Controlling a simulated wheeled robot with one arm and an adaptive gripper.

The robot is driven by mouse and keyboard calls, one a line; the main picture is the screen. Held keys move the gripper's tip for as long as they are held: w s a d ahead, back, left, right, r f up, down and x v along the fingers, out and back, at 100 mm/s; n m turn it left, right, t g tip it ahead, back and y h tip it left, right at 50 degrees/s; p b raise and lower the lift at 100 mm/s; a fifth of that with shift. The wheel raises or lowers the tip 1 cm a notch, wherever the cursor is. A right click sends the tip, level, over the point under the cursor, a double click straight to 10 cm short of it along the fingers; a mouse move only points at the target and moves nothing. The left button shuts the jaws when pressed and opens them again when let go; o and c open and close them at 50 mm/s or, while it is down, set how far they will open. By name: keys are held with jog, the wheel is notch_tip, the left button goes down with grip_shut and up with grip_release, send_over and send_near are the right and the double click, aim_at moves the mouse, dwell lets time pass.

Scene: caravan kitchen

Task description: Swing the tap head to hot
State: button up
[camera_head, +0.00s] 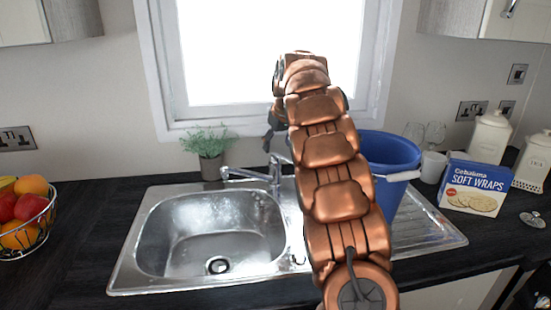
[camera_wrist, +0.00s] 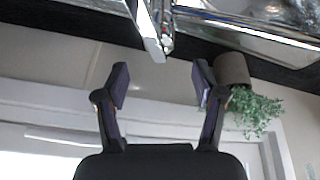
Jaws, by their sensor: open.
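The chrome tap (camera_head: 276,178) stands at the back of the sink, with its spout reaching left over the basin. Its upper part is close to my arm and partly hard to make out. In the wrist view, which looks upside down, a pale bar of the tap (camera_wrist: 150,28) points toward the space between my fingers. My gripper (camera_wrist: 158,82) is open and empty, its fingers apart on either side of the tap's line and not visibly touching it. In the head view my gripper (camera_head: 269,138) is just above the tap, partly hidden behind my arm.
A potted plant (camera_head: 208,147) stands left of the tap, and its pot (camera_wrist: 232,68) is close to one finger. A blue bucket (camera_head: 390,152) sits on the drainer at right. The window frame (camera_head: 158,80) is behind. The steel basin (camera_head: 212,235) is empty.

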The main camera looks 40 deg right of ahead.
aim_at(275, 155)
jog(key=p+x, duration=0.1)
jog(key=x, duration=0.5)
jog(key=shift+w+f, duration=0.15)
jog(key=shift+f, duration=0.25)
jog(key=shift+c, duration=0.4)
grip_shut()
